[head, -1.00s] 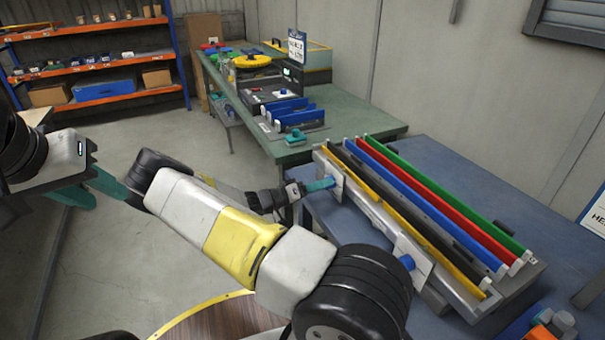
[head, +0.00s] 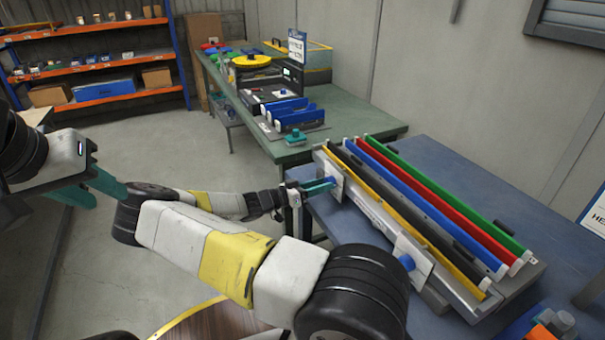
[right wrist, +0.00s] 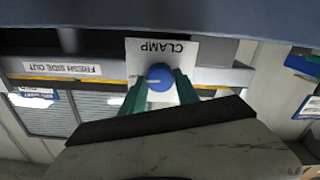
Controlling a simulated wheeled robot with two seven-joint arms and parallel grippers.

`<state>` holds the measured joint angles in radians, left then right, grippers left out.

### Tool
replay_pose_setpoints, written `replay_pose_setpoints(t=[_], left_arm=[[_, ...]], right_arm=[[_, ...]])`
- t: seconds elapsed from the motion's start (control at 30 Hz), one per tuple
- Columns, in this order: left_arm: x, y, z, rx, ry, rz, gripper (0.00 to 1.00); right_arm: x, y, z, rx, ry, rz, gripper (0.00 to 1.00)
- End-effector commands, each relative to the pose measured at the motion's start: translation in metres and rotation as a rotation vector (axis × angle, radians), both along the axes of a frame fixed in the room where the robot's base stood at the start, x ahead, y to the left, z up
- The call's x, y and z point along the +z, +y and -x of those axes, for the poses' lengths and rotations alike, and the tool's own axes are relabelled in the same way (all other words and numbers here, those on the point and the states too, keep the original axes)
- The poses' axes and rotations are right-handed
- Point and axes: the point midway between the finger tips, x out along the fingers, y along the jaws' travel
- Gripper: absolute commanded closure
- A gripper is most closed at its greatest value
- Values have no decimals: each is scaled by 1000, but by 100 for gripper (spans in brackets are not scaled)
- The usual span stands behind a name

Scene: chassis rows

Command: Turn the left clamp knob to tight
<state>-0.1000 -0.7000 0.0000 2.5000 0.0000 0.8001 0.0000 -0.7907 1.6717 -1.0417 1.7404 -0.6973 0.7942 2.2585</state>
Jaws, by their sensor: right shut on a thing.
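The left clamp knob (right wrist: 160,77) is blue and round, with a pale mark on its face. It sits on a white plate (right wrist: 207,48) printed "CLAMP", which shows upside down in the right wrist view. My right gripper (right wrist: 160,88) has its teal fingers on either side of this knob and is shut on it. In the head view, my right gripper (head: 320,186) is at the far-end plate (head: 338,180) of the rail fixture and mostly hides the knob. My left gripper (head: 98,190) is open and empty over the floor at the left.
A second blue knob (head: 406,262) sits on the fixture's near plate. Yellow, black, blue, red and green (head: 450,193) rails lie in rows on the blue table (head: 440,165). A green bench (head: 350,120) with blue holders stands behind.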

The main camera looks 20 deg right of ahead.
Motion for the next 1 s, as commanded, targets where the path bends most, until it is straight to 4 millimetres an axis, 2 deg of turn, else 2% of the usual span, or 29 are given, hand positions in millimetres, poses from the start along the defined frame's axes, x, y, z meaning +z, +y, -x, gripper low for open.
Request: replay_pose_setpoints(t=[0.33,0.37,0.43,0.47,0.77,1.0], left_arm=[[0,0,0,0,0,0,64],[0,0,0,0,0,0,64],[0,0,0,0,0,0,64],[0,0,0,0,0,0,64],[0,0,0,0,0,0,64],[0,0,0,0,0,0,64]], right_arm=[[-1,1,-1,5,-1,-2,100],[-1,1,-1,4,-1,-3,57],[-1,1,-1,4,-1,-2,43],[-1,1,-1,4,-1,-2,41],[0,0,0,1,-1,0,41],[0,7,-4,-3,-3,-3,41]])
